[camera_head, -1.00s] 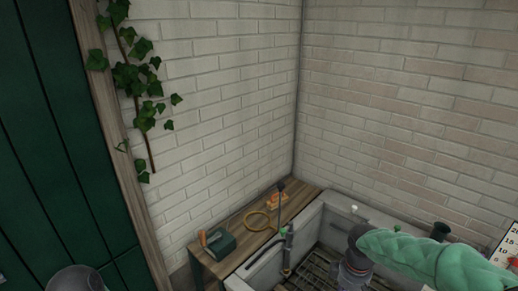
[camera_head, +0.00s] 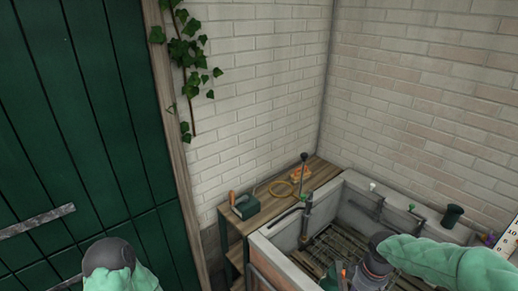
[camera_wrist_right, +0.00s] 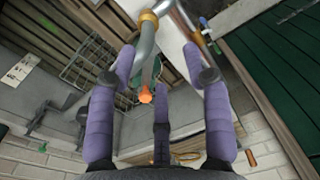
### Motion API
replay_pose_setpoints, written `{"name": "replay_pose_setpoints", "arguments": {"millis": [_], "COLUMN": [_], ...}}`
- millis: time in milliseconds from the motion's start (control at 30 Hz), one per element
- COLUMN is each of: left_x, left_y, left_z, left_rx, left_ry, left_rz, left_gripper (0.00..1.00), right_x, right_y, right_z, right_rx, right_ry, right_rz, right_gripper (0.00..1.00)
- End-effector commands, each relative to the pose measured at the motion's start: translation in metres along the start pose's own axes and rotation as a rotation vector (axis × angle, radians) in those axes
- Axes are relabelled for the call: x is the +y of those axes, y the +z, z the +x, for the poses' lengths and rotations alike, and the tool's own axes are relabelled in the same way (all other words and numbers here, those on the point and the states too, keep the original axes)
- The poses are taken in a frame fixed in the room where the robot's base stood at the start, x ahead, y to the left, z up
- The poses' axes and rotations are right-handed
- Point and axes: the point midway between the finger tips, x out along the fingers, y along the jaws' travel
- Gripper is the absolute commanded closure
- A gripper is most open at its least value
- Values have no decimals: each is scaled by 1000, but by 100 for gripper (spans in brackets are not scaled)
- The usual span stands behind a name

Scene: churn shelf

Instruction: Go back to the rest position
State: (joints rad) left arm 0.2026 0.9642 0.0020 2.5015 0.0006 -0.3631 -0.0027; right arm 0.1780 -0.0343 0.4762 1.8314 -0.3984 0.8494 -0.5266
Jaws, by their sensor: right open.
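My right gripper (camera_head: 352,277) is at the bottom edge of the head view, over the front of the stone trough, partly cut off. In the right wrist view its purple fingers (camera_wrist_right: 160,62) are spread apart with nothing held between them. A grey pipe (camera_wrist_right: 146,52) and an orange tip (camera_wrist_right: 145,95) show beyond the fingers; I cannot tell how far off they are. My left arm shows only as a dark joint and green sleeve at the bottom left of the head view. My left gripper is out of view.
The stone trough (camera_head: 348,178) has a slatted floor and a dark upright tap (camera_head: 305,205) at its left wall. A black pot (camera_head: 452,215) stands on the rim. A green door (camera_head: 90,120) is left.

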Motion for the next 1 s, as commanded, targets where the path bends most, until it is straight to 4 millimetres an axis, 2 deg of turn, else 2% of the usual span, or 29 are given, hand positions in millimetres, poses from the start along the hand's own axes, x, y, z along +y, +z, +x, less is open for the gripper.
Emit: {"name": "replay_pose_setpoints", "arguments": {"millis": [267, 433, 600, 733, 900, 1000], "left_x": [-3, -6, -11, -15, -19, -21], "left_y": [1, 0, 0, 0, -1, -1], "left_z": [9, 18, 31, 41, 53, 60], "left_rx": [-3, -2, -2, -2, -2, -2], "left_ry": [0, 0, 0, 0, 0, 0], "left_rz": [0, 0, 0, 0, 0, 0], "left_gripper": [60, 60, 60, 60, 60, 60], "right_x": [-22, -46, -87, -120, -163, -184], "right_y": [-16, -27, -35, -34, -22, -11], "right_z": [53, 103, 174, 224, 281, 308], "right_rx": [36, 66, 98, 112, 111, 104], "right_ry": [-57, -112, -189, -239, -283, -295], "right_rz": [56, 123, 255, 375, 543, 638], "right_gripper": [50, 50, 50, 50, 50, 50]}}
